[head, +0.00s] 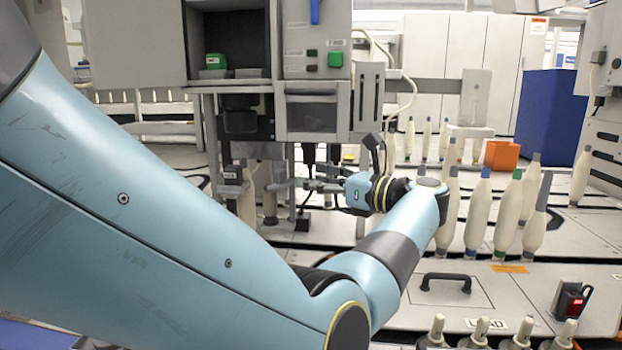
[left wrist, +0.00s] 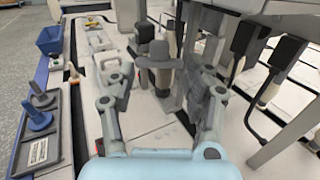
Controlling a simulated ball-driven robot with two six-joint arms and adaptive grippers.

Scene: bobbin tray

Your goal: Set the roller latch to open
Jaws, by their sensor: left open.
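My left gripper (head: 283,186) reaches leftward in front of the machine's lower frame, its fingers apart. In the left wrist view the two fingers of the left gripper (left wrist: 162,92) stand wide on either side of a grey knob-like part with a crossbar (left wrist: 160,62). This may be the roller latch, but no label shows. The part lies ahead of the fingers, and I cannot tell whether either one touches it. Nothing is seen held. In the head view I cannot make out the latch for certain among the posts. My right gripper is not in view.
Several white bobbins (head: 480,213) stand right of my left wrist. An orange box (head: 502,156) is behind them. A hatch with a black handle (head: 446,282) lies in front. Dark hanging blocks (left wrist: 287,52) and posts crowd the wrist view's right; a blue bin (left wrist: 50,40) is left.

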